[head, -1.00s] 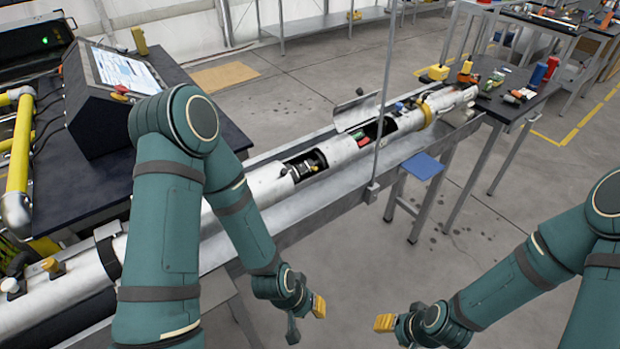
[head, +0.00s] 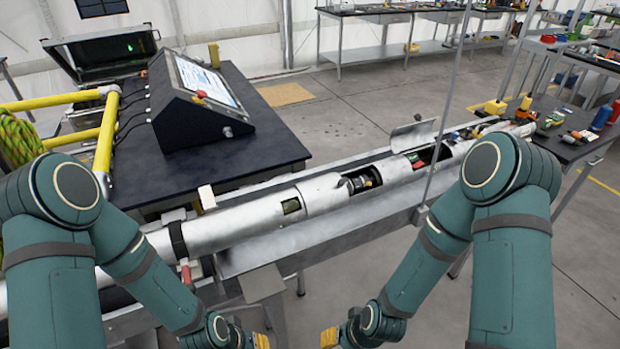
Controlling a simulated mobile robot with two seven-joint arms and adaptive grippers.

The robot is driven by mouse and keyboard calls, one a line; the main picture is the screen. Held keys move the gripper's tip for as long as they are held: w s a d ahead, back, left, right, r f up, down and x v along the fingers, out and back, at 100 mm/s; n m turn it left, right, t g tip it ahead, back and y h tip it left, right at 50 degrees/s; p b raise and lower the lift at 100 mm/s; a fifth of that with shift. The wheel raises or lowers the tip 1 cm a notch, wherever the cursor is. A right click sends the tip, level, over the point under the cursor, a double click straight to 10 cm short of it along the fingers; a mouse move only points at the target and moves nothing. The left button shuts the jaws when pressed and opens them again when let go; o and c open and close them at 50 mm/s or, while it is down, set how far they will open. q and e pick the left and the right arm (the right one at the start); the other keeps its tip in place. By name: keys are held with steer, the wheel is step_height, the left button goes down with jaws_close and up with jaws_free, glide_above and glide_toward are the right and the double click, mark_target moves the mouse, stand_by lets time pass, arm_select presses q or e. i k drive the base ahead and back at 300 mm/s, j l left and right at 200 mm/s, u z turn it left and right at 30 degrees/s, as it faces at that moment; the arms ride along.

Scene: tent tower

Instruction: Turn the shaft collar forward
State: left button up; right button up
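A long silver tube (head: 240,226) lies in a metal trough (head: 310,240), running from the lower left to the upper right. A black ring (head: 178,238) goes around the tube near its left part; I cannot tell whether this is the shaft collar. A red-topped part (head: 186,273) shows just below it. My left gripper (head: 262,341) and my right gripper (head: 328,338) are low at the bottom edge, in front of the trough and apart from the tube. Both are partly cut off, so their opening is unclear. Neither visibly holds anything.
A dark table (head: 190,172) with a slanted console (head: 203,100) stands behind the tube at left. Yellow pipes (head: 106,135) stand at far left. A thin upright pole (head: 445,125) rises at the trough's front. A cluttered bench (head: 570,152) is at right.

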mark_target(362, 183)
steer(key=l+u, duration=0.1)
steer(key=u, duration=0.75)
steer(key=l+u, duration=0.15)
steer(key=u, duration=0.3)
steer(key=k+l, duration=0.1)
steer(key=l, duration=0.35)
steer(key=k+l, duration=0.1)
steer(key=l, duration=0.85)
steer(key=k+l, duration=0.15)
steer(key=l, duration=0.3)
